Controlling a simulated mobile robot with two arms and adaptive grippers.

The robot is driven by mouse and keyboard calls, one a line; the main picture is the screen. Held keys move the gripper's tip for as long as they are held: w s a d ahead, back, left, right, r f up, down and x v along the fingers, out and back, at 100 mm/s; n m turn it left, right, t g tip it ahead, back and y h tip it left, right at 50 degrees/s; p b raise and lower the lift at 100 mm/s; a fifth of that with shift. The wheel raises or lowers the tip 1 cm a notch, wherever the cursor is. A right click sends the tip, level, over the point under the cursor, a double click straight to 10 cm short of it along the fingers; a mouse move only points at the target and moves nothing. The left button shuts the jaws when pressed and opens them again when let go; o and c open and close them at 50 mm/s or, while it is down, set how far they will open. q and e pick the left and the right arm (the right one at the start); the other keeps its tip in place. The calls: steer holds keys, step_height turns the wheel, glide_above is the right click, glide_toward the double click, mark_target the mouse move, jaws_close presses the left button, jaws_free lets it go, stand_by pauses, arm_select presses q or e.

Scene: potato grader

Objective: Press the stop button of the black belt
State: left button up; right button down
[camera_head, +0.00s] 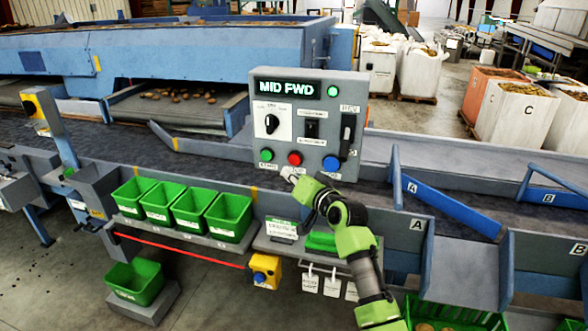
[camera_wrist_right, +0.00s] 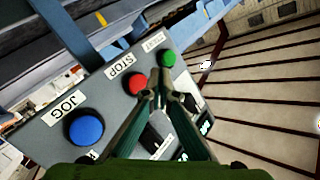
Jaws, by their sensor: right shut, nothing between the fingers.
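The grey control box (camera_head: 308,125) stands behind the black belt (camera_head: 330,190)'s near rail and shows MID FWD on its display. Its red stop button (camera_head: 295,158) sits between a green button (camera_head: 266,155) and a blue button (camera_head: 331,163). In the right wrist view the red button (camera_wrist_right: 137,83) is beside the STOP label, partly overlapped by a finger. My right gripper (camera_head: 289,174) is shut and empty, its tips just below the red button in the head view. In the wrist view its fingertips (camera_wrist_right: 158,78) lie between the red and green buttons. I cannot tell whether they touch the panel. My left gripper is out of view.
The box also carries a black knob (camera_head: 271,124), a switch (camera_head: 312,129) and a lit green lamp (camera_head: 333,91). Green bins (camera_head: 230,216) line the shelf in front.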

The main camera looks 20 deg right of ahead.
mark_target(289, 161)
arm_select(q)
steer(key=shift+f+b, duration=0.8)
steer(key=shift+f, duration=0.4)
arm_select(e)
steer(key=shift+w+d, duration=0.5)
steer(key=shift+w, duration=0.25)
steer(key=shift+w+d, duration=0.5)
steer(key=shift+w, duration=0.25)
steer(key=shift+w+d, duration=0.1)
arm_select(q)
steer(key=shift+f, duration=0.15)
arm_select(e)
steer(key=shift+w+d, duration=0.15)
steer(key=shift+w, duration=0.1)
arm_select(q)
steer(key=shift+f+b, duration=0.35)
steer(key=shift+b, duration=0.2)
arm_select(e)
steer(key=shift+w+d+r, duration=0.15)
steer(key=shift+w+d, duration=0.15)
steer(key=shift+w, duration=0.1)
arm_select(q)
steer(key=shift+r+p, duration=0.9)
arm_select(e)
steer(key=shift+s+a, duration=0.5)
steer(key=shift+s, duration=0.3)
